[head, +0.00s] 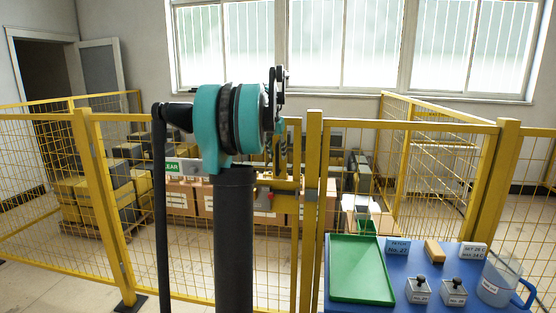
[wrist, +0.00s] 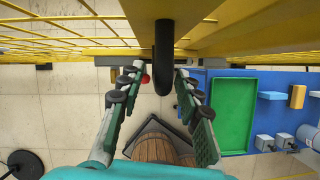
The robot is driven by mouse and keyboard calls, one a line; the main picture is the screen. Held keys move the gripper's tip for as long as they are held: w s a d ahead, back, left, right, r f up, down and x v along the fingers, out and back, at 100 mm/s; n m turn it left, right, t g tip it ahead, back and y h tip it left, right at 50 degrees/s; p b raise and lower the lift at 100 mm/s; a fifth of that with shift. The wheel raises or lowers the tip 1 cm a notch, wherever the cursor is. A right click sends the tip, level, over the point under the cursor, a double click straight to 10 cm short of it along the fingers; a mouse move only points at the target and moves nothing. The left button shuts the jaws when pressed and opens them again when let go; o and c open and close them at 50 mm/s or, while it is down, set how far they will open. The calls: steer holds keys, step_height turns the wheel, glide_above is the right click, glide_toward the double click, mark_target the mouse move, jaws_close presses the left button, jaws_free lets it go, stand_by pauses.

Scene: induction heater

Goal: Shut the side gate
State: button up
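The yellow mesh fence with its gate panel (head: 140,215) runs across the head view, with a yellow post (head: 313,200) right of my arm. My arm hides part of the panel and the latch area. A yellow latch fitting (head: 284,186) with a small red part shows just right of my arm. In the wrist view a black upright handle (wrist: 164,60) stands at the yellow frame. My gripper (wrist: 160,78) is open, with one finger on each side of this handle. The right finger is very near it; contact cannot be told. Whether the panel meets its post is unclear.
A blue table (head: 400,300) with a green tray (head: 362,268), small boxes and a clear jug (head: 497,280) stands at right, close to the fence. Stacked cartons (head: 182,196) stand behind the fence. A brown rounded object (wrist: 160,145) lies below my gripper. Floor at left is clear.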

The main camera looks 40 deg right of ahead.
steer(key=v, duration=0.8)
